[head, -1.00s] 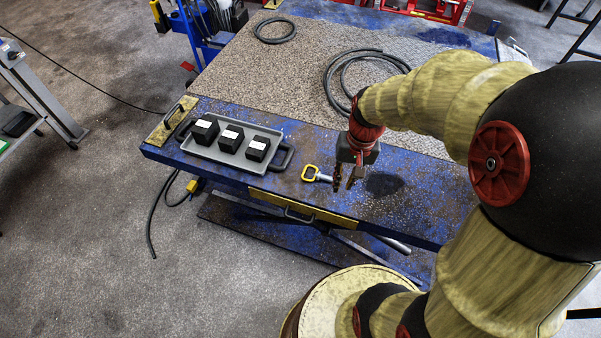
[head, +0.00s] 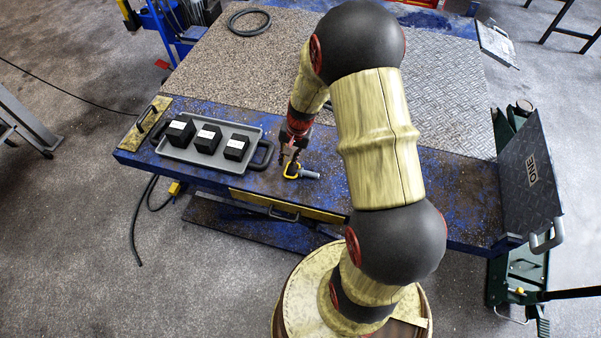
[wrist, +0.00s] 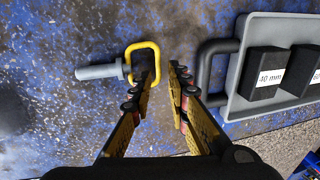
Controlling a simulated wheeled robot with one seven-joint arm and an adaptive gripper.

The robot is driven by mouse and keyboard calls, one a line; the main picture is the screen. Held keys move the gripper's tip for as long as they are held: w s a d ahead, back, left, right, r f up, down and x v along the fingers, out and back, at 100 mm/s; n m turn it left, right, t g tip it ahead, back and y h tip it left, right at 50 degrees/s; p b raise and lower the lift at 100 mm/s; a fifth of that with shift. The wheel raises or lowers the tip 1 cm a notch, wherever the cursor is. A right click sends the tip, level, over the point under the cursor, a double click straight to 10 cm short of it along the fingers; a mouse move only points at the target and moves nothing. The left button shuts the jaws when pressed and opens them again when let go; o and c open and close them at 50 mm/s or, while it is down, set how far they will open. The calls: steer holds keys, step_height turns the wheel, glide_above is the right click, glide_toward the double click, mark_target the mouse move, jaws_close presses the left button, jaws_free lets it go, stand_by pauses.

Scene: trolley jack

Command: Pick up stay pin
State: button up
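The stay pin has a yellow loop handle (wrist: 155,50) and a grey shank (wrist: 97,71). It lies on the blue bench top, and its grey shank also shows in the head view (head: 309,174). My gripper (wrist: 162,72) is open over the handle end, with nothing held. In the wrist view the left fingertip overlaps the inside of the loop and the right fingertip is just outside it. I cannot tell whether the tips touch the loop. In the head view my gripper (head: 289,162) partly hides the handle.
A grey tray (head: 181,155) with three labelled black blocks stands left of the pin; its black handle (wrist: 207,75) is close to the right finger. The bench (head: 250,188) is blue and worn. A green machine with a dark panel (head: 531,185) stands at the right.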

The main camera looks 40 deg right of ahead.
mark_target(287, 167)
steer(key=f+b, duration=0.1)
steer(key=f, duration=0.1)
steer(key=f+b, duration=0.1)
steer(key=f, duration=0.1)
steer(key=shift+w+a+f, duration=0.2)
steer(key=shift+f, duration=0.1)
steer(key=shift+r, duration=0.1)
steer(key=shift+c, duration=0.9)
jaws_close()
